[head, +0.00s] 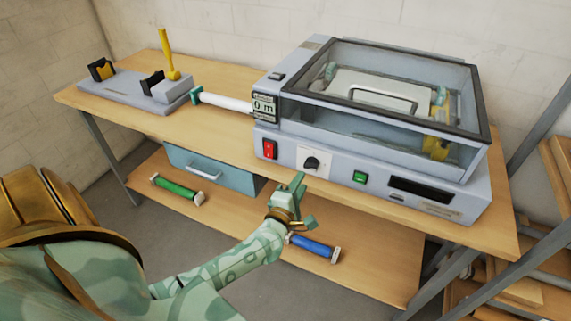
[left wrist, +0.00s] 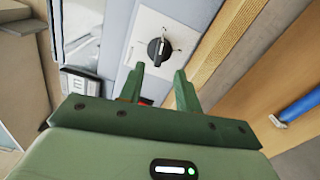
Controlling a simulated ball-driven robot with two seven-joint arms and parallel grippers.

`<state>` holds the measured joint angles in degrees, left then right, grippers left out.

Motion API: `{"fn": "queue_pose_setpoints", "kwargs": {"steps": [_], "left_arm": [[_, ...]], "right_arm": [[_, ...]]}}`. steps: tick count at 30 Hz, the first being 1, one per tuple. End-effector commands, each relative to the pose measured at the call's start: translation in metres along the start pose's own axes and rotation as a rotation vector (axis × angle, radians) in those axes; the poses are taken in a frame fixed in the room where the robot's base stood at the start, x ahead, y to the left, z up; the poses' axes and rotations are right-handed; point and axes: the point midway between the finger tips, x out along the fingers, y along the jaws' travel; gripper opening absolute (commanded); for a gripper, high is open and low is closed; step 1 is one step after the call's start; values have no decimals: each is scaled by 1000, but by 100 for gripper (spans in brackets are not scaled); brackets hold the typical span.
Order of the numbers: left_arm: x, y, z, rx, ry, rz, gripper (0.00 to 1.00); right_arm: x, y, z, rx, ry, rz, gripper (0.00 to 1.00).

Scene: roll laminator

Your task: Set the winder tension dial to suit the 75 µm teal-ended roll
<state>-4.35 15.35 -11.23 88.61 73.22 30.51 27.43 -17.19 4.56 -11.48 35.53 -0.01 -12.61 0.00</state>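The dial (head: 311,163) is a black knob on a white plate on the laminator's front, between a red switch and a green button. In the left wrist view the dial (left wrist: 158,48) lies just beyond the fingertips; its small markings are unreadable. My left gripper (head: 302,198) is open and empty, in front of and slightly below the dial, apart from it. Its two green fingers (left wrist: 159,80) show spread in the wrist view. The white roll with teal ends (head: 225,102) lies on the bench at the laminator's left side. My right gripper is not in view.
The laminator (head: 375,110) has a closed clear lid and a small display (head: 264,107) reading 0 m. A grey stand with a yellow-handled tool (head: 168,55) is at back left. A blue drawer (head: 210,172) hangs below the bench. Green (head: 178,190) and blue (head: 313,248) rolls lie on the lower shelf.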

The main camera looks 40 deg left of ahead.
Motion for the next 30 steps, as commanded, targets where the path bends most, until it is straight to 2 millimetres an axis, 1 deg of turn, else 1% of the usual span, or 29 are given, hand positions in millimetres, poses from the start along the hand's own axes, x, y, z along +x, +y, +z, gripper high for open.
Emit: {"fn": "queue_pose_setpoints", "kwargs": {"steps": [1, 6, 9, 12, 15, 18, 30], "left_arm": [[-16, 0, 0, -1, 0, -3, 34], [-61, -1, 0, 0, 0, -4, 34], [-82, -1, 0, 0, 0, -3, 34], [-96, -1, 0, 0, 1, -2, 34], [-103, -1, 0, 0, 0, -1, 34], [-106, 0, 0, -1, 1, 0, 34], [-106, 0, 0, -1, 0, 0, 34]], "right_arm": [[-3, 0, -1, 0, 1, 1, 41], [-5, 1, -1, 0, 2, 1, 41], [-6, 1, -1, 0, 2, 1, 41], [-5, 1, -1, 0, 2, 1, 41], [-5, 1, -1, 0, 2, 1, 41], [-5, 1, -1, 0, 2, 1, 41], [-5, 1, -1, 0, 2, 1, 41]]}}
